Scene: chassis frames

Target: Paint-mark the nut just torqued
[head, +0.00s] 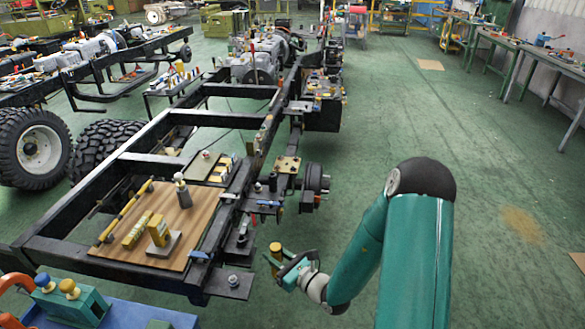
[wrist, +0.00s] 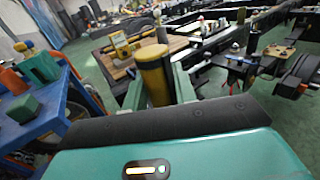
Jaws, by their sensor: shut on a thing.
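In the wrist view the yellow cylinder (wrist: 153,75) stands roughly upright between the two fingers (wrist: 157,92). The gripper is in the air beside the right rail of the black chassis frame (head: 258,165), to the right of the near corner. A dark plate with a nut (head: 233,281) sits at that corner, left of and below the gripper. Other small bolts or nuts (head: 258,187) show on brackets along the rail. I cannot tell which nut was torqued; no paint mark is discernible.
A blue table (head: 130,316) with a green box stands at the near left. A hub (head: 316,180) juts out right.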

